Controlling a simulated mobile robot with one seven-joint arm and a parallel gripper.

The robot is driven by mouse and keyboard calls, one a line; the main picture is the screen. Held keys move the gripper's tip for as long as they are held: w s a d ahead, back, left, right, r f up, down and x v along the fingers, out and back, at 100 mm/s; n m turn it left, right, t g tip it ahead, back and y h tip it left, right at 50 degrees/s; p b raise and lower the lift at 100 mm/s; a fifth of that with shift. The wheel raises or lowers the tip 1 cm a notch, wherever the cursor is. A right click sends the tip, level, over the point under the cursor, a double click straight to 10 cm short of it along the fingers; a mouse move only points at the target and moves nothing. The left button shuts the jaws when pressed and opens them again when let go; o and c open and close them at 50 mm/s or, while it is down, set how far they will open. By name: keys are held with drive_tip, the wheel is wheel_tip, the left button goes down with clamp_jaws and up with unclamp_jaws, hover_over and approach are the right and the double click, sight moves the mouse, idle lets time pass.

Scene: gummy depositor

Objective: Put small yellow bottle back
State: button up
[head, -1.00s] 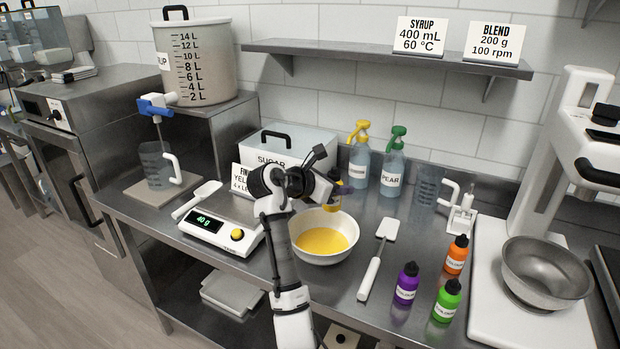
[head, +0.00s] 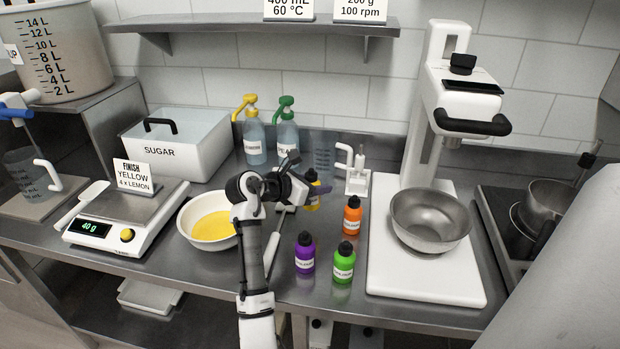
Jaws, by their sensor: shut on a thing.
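The small yellow bottle (head: 312,198) has a dark cap and is in my gripper (head: 314,187) in the head view. My gripper is shut on it and holds it upright, just left of and behind the orange bottle (head: 352,216). My arm hides part of the bottle, and I cannot tell whether its base touches the counter. The purple bottle (head: 305,254) and green bottle (head: 343,264) stand at the front of the counter, nearer than the orange one.
A white bowl (head: 190,232) of yellow liquid stands left of my arm. A spatula (head: 268,243) lies beside my arm. A mixer with a metal bowl (head: 430,222) stands right. Two spray bottles (head: 255,140) and a clear jug (head: 325,160) stand behind.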

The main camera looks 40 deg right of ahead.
sight(315, 201)
drive_tip(key=shift+f, duration=2.75)
drive_tip(key=shift+f, duration=0.65)
drive_tip(key=o, duration=1.5)
drive_tip(key=shift+c, duration=0.2)
drive_tip(key=b+v, duration=0.3)
drive_tip(key=v, duration=1.1)
